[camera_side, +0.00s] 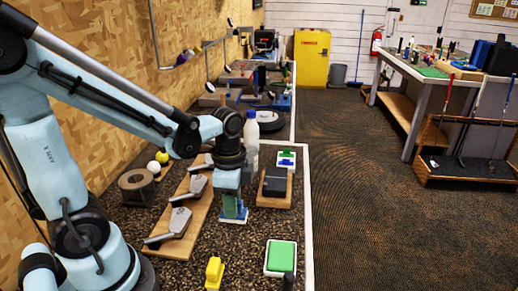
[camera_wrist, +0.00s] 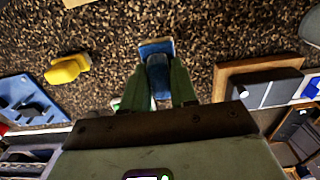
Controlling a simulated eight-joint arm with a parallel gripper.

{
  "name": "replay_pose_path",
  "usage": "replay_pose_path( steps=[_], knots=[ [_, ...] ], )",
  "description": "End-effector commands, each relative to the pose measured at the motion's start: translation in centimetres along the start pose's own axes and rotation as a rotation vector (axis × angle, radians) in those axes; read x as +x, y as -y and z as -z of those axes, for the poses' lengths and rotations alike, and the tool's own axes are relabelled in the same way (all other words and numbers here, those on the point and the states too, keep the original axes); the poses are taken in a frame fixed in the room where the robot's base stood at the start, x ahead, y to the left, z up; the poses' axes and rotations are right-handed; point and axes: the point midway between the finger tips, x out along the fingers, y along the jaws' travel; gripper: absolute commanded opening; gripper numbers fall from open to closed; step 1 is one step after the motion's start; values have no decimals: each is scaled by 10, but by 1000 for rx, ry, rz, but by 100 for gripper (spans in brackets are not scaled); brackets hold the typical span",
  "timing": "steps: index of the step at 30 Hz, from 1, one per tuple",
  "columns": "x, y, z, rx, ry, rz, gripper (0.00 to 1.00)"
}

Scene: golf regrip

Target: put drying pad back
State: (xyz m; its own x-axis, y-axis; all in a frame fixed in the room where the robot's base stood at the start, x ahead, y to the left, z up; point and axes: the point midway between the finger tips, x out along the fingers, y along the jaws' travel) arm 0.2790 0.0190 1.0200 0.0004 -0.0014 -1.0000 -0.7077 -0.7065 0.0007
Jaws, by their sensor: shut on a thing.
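My gripper (camera_side: 232,203) points down over the dark speckled bench top, between the wooden board and the black block. In the wrist view, its two green fingers (camera_wrist: 159,88) are closed around a blue pad-like piece (camera_wrist: 155,47). I take this piece for the drying pad. It also shows in the side view (camera_side: 234,215), low at the fingertips, with a pale lower edge. I cannot tell whether it touches the bench. The fingers hide part of its sides.
A wooden board with grey club heads (camera_side: 179,222) lies left of my gripper. A black block (camera_side: 275,181) on a wooden base stands close on the right, with a white bottle (camera_side: 251,138) behind. A yellow object (camera_side: 214,272) and a green pad in a white tray (camera_side: 281,257) sit in front.

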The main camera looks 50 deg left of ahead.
Motion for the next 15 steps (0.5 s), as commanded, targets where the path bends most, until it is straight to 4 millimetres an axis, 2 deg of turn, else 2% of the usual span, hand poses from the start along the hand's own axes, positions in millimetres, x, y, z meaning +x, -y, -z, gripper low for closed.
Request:
replay_pose_path(
  steps=[9,15],
  knots=[
    [31,0,0,0,0,0,0],
    [38,0,0,0,0,0,0]
  ],
)
